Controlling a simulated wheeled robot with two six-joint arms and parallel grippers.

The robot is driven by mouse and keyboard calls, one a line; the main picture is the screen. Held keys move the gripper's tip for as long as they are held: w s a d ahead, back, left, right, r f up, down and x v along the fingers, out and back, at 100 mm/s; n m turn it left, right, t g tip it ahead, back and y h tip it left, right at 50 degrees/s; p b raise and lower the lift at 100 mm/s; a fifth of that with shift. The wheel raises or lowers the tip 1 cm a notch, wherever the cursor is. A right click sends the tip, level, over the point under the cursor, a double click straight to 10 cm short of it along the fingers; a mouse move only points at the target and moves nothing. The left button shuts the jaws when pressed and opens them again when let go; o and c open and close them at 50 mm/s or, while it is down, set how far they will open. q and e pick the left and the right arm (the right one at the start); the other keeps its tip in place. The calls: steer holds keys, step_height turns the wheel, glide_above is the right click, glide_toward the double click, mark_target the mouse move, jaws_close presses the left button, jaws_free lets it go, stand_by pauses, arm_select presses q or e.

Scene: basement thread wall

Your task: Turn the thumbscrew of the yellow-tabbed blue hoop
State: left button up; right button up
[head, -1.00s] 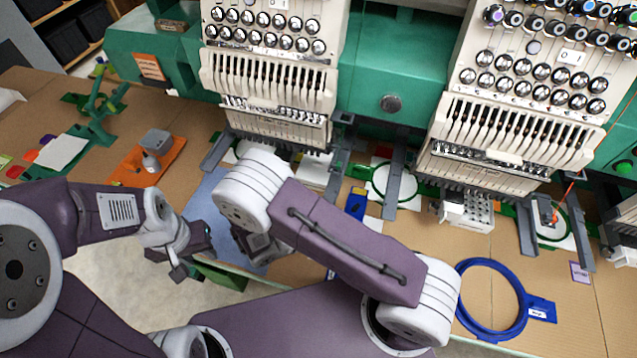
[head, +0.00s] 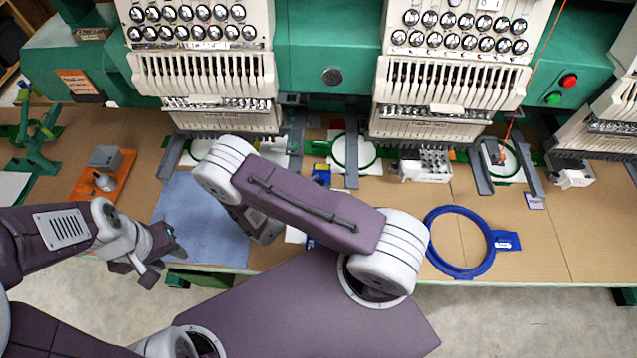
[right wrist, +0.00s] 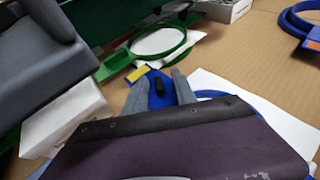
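The yellow-tabbed blue hoop shows in the head view as a blue bracket with a yellow tab (head: 321,174), its ring mostly hidden behind my right arm. In the right wrist view, its yellow tab (right wrist: 139,75) and blue bracket lie ahead, with a dark thumbscrew (right wrist: 159,87) on the bracket. My right gripper (right wrist: 158,98) is open, one finger on each side of the thumbscrew, with gaps visible; contact cannot be told. Part of the blue ring (right wrist: 212,94) shows behind the gripper. My left gripper (head: 166,260) is open and empty near the table's front edge.
A second blue hoop (head: 428,246) with a blue tab lies to the right. Green hoops (head: 336,150) sit under the embroidery machine heads (head: 205,85), with grey arms (head: 351,165) projecting forward. An orange tray (head: 92,190) stands at left beside a blue cloth (head: 205,205).

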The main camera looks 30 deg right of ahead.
steer(key=shift+w+a, duration=0.15)
steer(key=shift+c, duration=1.2)
jaws_close()
steer(key=shift+w+f+m+g+h+b, duration=0.1)
steer(key=shift+f+m+g+h+b, duration=0.1)
steer(key=shift+m+g+b, duration=0.4)
steer(key=shift+w+f+m+g+h+b, duration=0.1)
steer(key=shift+m+g+h+b, duration=0.1)
steer(key=shift+m+g+b, duration=0.7)
steer(key=shift+g, duration=0.2)
steer(key=shift+r+m+g, duration=0.2)
steer(key=shift+m+g, duration=0.3)
steer(key=shift+h, duration=0.3)
